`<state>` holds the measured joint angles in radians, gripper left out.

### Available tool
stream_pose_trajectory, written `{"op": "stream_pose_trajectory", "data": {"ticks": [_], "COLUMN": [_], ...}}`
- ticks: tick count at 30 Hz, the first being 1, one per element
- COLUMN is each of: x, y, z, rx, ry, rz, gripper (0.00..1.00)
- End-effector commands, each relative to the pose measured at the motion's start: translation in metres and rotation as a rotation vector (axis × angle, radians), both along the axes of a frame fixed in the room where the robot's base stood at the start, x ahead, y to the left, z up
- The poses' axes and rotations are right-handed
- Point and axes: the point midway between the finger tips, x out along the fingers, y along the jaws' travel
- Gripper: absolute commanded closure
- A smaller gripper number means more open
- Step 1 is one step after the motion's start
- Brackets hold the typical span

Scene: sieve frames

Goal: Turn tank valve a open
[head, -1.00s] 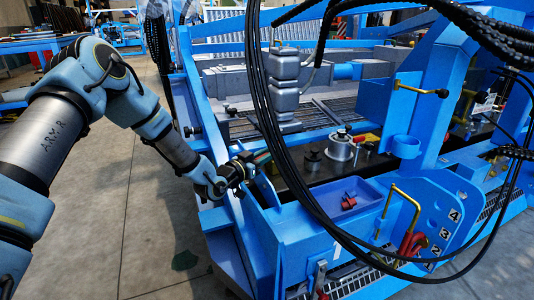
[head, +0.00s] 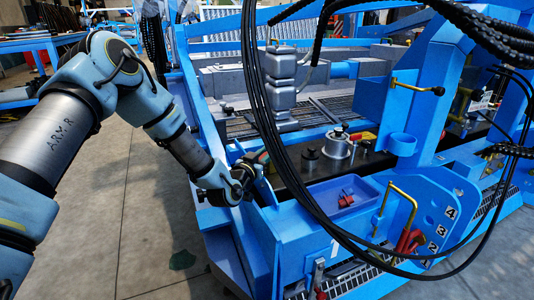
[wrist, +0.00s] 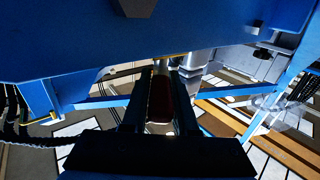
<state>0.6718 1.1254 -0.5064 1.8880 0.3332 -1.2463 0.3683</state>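My gripper (head: 260,163) is at the left end of the blue bench, by its upper edge. In the wrist view its two dark fingers (wrist: 160,100) stand on either side of a dark red, rounded handle-like piece (wrist: 161,99) and appear closed on it. The head view shows only a small orange-red bit at the fingertips. I cannot read a label that marks this piece as tank valve a, and its mounting is hidden. Another red-handled valve (head: 319,282) sits low on the bench front.
A blue tray (head: 330,204) with red pieces lies right of my gripper. A yellow pipe (head: 409,201) rises beside a numbered blue plate (head: 452,212). Black hoses (head: 266,125) hang across the front. A silver tank (head: 281,80) stands behind.

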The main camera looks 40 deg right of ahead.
Motion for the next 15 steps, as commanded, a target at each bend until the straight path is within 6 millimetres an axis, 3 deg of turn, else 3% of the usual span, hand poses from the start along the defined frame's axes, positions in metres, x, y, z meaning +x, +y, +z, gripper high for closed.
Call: {"op": "stream_pose_trajectory", "data": {"ticks": [1,7,15], "x": [0.0001,0.0000,-0.0005], "y": [0.0000,-0.0001,0.0015], "z": [-0.0001,0.0000,0.0001], "rx": [0.000,0.000,0.000], "ry": [0.000,0.000,0.000], "rz": [0.000,0.000,-0.001], "gripper": [0.66,0.45,0.45]}}
